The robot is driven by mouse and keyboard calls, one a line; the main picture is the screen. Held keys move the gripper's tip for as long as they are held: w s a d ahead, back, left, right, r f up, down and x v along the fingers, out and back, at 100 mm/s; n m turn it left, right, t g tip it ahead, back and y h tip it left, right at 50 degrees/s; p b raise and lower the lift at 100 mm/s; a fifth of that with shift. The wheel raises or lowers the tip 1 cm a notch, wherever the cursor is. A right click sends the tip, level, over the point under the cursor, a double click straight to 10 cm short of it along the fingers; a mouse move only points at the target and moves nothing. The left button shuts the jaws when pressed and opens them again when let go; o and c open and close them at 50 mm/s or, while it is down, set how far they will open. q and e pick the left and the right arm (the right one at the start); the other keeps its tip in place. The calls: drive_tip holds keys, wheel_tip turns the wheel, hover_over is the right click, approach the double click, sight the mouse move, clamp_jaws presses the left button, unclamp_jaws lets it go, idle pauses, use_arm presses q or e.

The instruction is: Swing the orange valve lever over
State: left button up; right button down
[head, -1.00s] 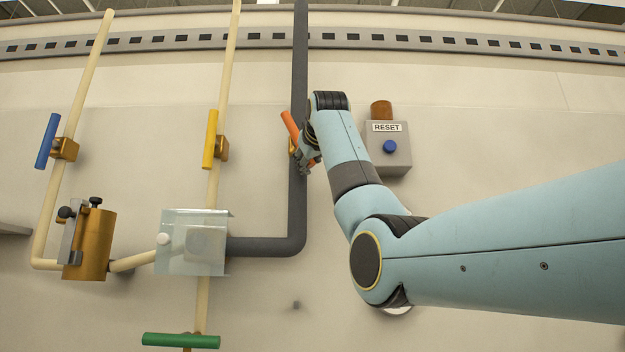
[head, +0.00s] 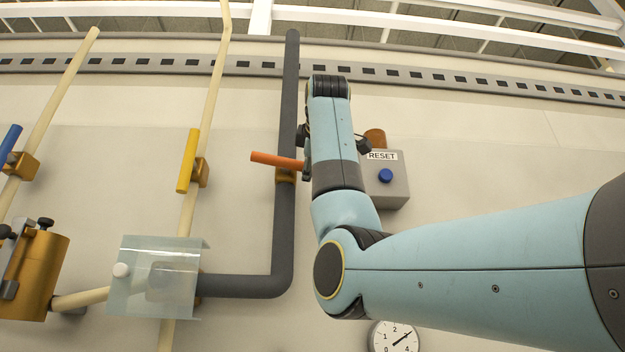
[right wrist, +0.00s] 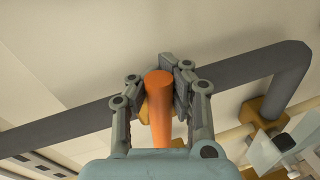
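The orange valve lever (head: 275,159) sticks out to the left, nearly level, from its brass valve body (head: 285,176) on the dark grey pipe (head: 285,220). In the right wrist view, the lever (right wrist: 159,105) stands between the two fingers of my right gripper (right wrist: 160,82). The fingers are apart on either side of it, with a narrow gap showing; whether one finger touches it is not clear. In the head view, my right gripper (head: 307,158) is mostly hidden behind my arm, at the lever's right end. My left gripper is not in view.
A grey RESET box (head: 395,190) with a blue button stands just right of my right arm. A yellow lever (head: 188,160) and a blue lever (head: 10,143) are to the left. A clear cover (head: 150,300) is lower left, and a dial gauge (head: 393,338) is below.

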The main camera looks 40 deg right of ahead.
drive_tip(key=shift+a+r+n, duration=0.2)
drive_tip(key=shift+r+n, duration=0.4)
drive_tip(key=shift+n, duration=0.1)
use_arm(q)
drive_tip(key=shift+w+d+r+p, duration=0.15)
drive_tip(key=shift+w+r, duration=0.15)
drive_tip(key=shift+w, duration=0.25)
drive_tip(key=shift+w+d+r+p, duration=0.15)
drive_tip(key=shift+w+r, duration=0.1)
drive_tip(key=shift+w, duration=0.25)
use_arm(e)
drive_tip(key=shift+h, duration=0.3)
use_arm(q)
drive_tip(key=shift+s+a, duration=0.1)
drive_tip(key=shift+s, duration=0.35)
use_arm(e)
drive_tip(key=shift+n, duration=0.4)
